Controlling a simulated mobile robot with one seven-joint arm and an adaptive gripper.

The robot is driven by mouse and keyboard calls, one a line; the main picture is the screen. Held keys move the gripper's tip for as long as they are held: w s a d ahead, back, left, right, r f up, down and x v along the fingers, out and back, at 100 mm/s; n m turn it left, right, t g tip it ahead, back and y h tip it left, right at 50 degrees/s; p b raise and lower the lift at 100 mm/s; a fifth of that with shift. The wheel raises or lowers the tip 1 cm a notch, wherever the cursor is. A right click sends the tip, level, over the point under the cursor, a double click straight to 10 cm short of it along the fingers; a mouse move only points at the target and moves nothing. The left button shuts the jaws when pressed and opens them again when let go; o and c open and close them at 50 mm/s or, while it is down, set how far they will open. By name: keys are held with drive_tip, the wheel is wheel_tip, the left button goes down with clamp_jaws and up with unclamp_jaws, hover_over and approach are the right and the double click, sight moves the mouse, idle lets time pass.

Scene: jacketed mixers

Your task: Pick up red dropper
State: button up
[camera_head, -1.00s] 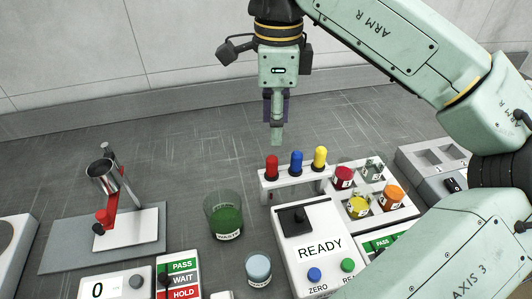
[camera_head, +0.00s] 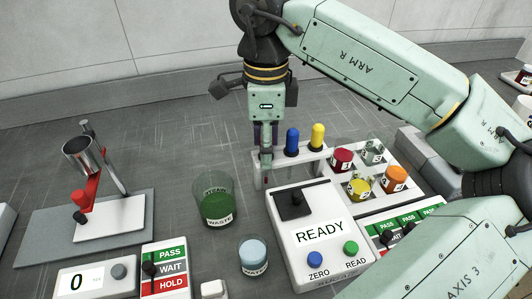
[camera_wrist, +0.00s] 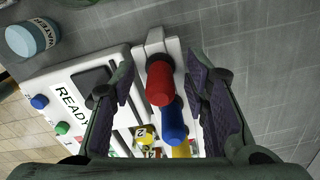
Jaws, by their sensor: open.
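The red dropper (camera_wrist: 159,84) stands in the white rack (camera_head: 259,173), between the two open fingers of my gripper (camera_wrist: 160,90) in the wrist view. The fingers are apart from it on both sides, with no contact that I can see. In the head view my gripper (camera_head: 266,155) is lowered over the rack's left end and hides the red dropper. The blue dropper (camera_head: 292,141) and the yellow dropper (camera_head: 317,137) stand in the same rack to the right; the blue one also shows in the wrist view (camera_wrist: 172,120).
A green waste beaker (camera_head: 215,200) and a water beaker (camera_head: 253,257) stand left of the READY instrument (camera_head: 320,232). A mixer stand (camera_head: 100,190) is at the left.

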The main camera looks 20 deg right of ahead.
drive_tip(key=shift+r, duration=0.1)
drive_tip(key=shift+c, duration=0.2)
drive_tip(key=c, duration=0.8)
drive_tip(key=shift+c, duration=0.2)
